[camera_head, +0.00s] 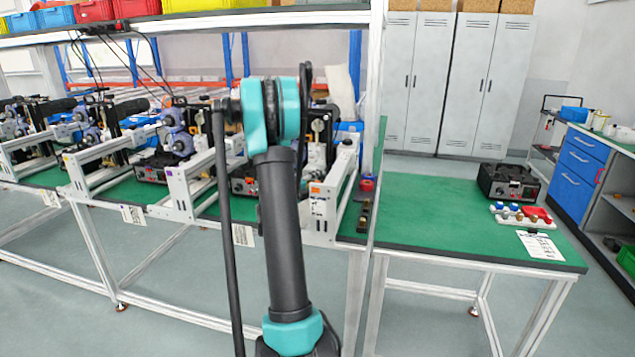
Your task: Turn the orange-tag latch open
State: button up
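A small orange tag (315,189) shows on the white end plate (318,215) of a coder frame on the green bench, just right of my arm. A small pale knob-like part (318,126) stands above the plate; I cannot tell whether it is the latch or how it is turned. My teal and black arm rises in front of this station and covers its left part. My gripper cannot be made out; it seems hidden behind my own arm.
Several similar coder stations line the bench to the left. A shelf with coloured bins (205,5) hangs above. A green side table (430,220) on the right holds a black box (508,182) and small coloured parts. An upright post (374,90) stands right of the station.

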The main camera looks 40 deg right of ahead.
jog(key=v, duration=1.2)
jog(key=shift+s, duration=0.1)
dwell(0.4)
